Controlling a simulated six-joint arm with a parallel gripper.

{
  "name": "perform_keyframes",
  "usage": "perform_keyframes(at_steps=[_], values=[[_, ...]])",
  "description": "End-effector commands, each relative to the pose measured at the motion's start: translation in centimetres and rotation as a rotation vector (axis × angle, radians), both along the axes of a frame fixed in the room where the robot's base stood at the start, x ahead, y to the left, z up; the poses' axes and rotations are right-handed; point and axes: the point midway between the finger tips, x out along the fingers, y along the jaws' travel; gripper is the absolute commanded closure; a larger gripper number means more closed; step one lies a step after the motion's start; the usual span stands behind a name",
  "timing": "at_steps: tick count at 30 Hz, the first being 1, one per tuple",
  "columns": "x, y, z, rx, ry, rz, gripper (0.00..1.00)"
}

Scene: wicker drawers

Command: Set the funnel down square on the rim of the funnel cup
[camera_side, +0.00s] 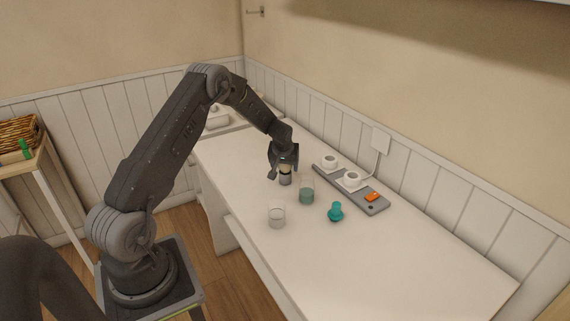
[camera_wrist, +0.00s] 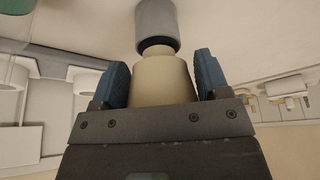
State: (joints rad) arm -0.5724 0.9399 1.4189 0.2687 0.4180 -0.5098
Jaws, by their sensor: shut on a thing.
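My gripper (camera_side: 284,169) is shut on a cream, tapered thing that I take for the funnel (camera_wrist: 164,78). It sits between the two blue-grey fingers, narrow end away from the palm in the wrist view. A grey cylinder with a dark mouth, apparently the funnel cup (camera_wrist: 157,22), lies directly beyond that narrow end. In the side view the grey cup (camera_side: 285,180) shows right under the gripper. The narrow end overlaps the cup's mouth in the wrist view; I cannot tell whether it is inside, touching or just above. The fingers hide most of the funnel in the side view.
A glass with blue-green contents (camera_side: 307,193) stands close to the right, and a clear glass (camera_side: 276,215) stands in front. A teal flared object (camera_side: 336,212) and a grey board (camera_side: 376,203) with white cups (camera_side: 352,179) lie farther right. The table's near right is bare.

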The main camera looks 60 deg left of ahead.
Motion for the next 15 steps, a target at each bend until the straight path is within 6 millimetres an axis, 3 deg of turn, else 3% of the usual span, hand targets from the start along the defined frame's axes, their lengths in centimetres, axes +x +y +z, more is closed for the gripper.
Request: perform_keyframes(at_steps=[15], values=[[0.0,0.0,-1.2,0.001,-0.001,0.0,0.54]])
